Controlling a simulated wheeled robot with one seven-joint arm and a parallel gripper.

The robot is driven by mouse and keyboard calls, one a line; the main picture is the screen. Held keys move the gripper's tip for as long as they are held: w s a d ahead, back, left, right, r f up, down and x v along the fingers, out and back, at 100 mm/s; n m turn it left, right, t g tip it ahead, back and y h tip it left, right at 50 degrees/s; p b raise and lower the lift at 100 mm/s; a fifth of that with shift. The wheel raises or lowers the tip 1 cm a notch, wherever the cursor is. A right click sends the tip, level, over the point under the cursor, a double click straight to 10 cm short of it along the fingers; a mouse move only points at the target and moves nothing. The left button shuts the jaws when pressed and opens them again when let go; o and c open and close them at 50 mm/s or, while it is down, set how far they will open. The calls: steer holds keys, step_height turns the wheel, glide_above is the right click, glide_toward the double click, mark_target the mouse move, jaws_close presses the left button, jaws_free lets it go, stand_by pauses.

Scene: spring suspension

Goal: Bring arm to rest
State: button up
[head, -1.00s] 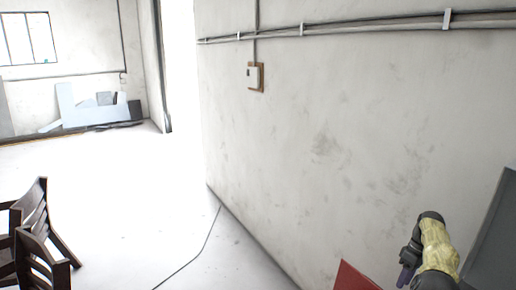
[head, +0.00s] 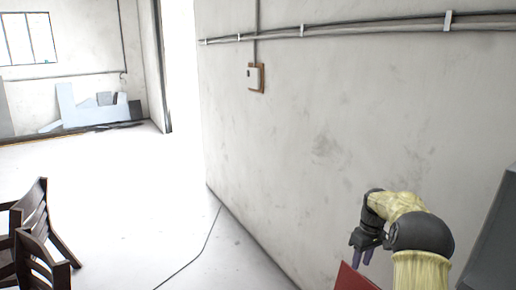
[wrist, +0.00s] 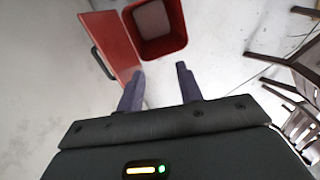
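My arm rises at the lower right of the head view, yellow with dark joints, bent over so the hand hangs to the left. My gripper (head: 361,252) points down there, in front of the pale wall. In the wrist view my gripper (wrist: 161,84) has its two dark fingers spread well apart, with only pale floor between them. It is open and empty. A red open bin (wrist: 165,49) lies beyond the fingertips in that view. A red flat-topped piece with a dark handle (wrist: 112,45) is beside it, near the left finger.
A red corner (head: 355,281) shows below my gripper in the head view. A grey panel (head: 492,245) stands at the right edge. Dark wooden chairs (head: 36,240) are at lower left. The wall (head: 300,140) runs along the right; the floor (head: 130,190) at left is largely clear.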

steer(key=s+a+r+m+t, duration=0.1)
steer(key=s+a, duration=0.4)
steer(key=s, duration=0.4)
steer(key=s+a+r+m+t, duration=0.1)
steer(key=s+a+r+m, duration=0.1)
steer(key=s+a, duration=0.4)
steer(key=s+a+r+m+t+h, duration=0.1)
steer(key=s+a, duration=0.5)
steer(key=s, duration=0.7)
steer(key=shift+a+r+m+t+p, duration=0.2)
steer(key=shift+m+t+p, duration=0.15)
steer(key=shift+m, duration=0.25)
